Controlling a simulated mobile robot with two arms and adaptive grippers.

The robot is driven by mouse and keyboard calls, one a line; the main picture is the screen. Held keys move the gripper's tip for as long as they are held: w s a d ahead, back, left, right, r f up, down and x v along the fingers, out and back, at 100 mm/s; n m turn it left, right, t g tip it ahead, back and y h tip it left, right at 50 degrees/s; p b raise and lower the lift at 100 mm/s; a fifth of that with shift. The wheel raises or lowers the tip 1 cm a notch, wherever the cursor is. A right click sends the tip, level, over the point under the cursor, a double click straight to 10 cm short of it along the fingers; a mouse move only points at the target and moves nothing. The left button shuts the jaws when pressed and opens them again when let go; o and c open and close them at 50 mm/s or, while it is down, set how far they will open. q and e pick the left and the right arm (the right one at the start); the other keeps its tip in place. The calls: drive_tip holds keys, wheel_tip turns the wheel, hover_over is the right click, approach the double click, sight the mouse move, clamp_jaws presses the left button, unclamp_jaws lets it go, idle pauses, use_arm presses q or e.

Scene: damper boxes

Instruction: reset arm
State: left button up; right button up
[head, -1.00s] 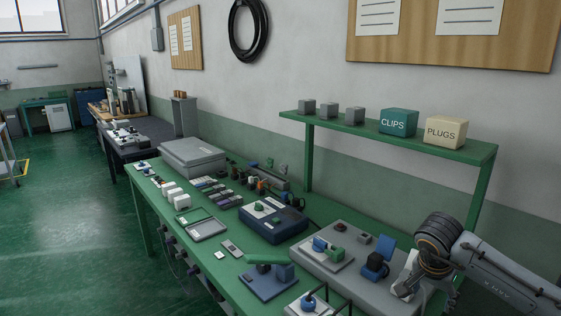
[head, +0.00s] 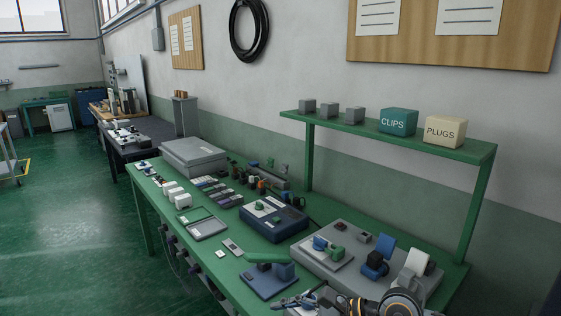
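My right arm enters at the bottom right of the head view, low over the bench's front. Its gripper (head: 297,300) is at the bottom edge, over the small pale plate (head: 304,311), which it partly covers. Its fingers are small and partly cut off, so I cannot tell whether they are open or shut. On the grey panel (head: 345,282) stand a blue flap device (head: 386,243) and a white tilted flap (head: 414,263) on a dark base, both apart from the gripper. My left gripper is not in view.
The green bench (head: 207,247) holds a blue instrument case (head: 273,222), a blue plate with a green bar (head: 268,279), a grey case (head: 193,157) and several small modules. A green shelf (head: 460,150) with CLIPS and PLUGS boxes rises behind.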

drive_tip(key=s+a+r+m+t+y, duration=0.2)
drive_tip(key=a+r+m+t+y, duration=0.15)
drive_tip(key=r+m+y, duration=0.4)
drive_tip(key=w+d+r+m+t+h, duration=0.2)
drive_tip(key=d+r+m+t+h, duration=0.35)
drive_tip(key=m+t, duration=0.75)
drive_tip(key=s+d+f+m+g+h, duration=0.1)
drive_tip(key=d+f+m+g+h, duration=0.1)
drive_tip(key=d+f+m+h, duration=0.85)
drive_tip(key=d+f+m+g+h, duration=0.2)
drive_tip(key=d+f+m+h, duration=0.35)
drive_tip(key=m, duration=0.95)
drive_tip(key=s+d+f+m+g+y, duration=0.1)
drive_tip(key=s+f+m+g, duration=0.6)
drive_tip(key=s, duration=0.5)
drive_tip(key=s+d+f+m+g+y, duration=0.1)
drive_tip(key=s+f+m+g, duration=0.3)
drive_tip(key=s+f, duration=0.65)
wheel_tip(320, 180, down, 26)
drive_tip(key=s+r+n+g, duration=0.1)
drive_tip(key=s+g, duration=0.1)
drive_tip(key=s, duration=0.1)
drive_tip(key=s+d+f+g, duration=0.1)
drive_tip(key=s+d+f, duration=0.1)
drive_tip(key=s+f, duration=1.3)
drive_tip(key=shift+s+d+f, duration=0.35)
drive_tip(key=shift+s, duration=0.1)
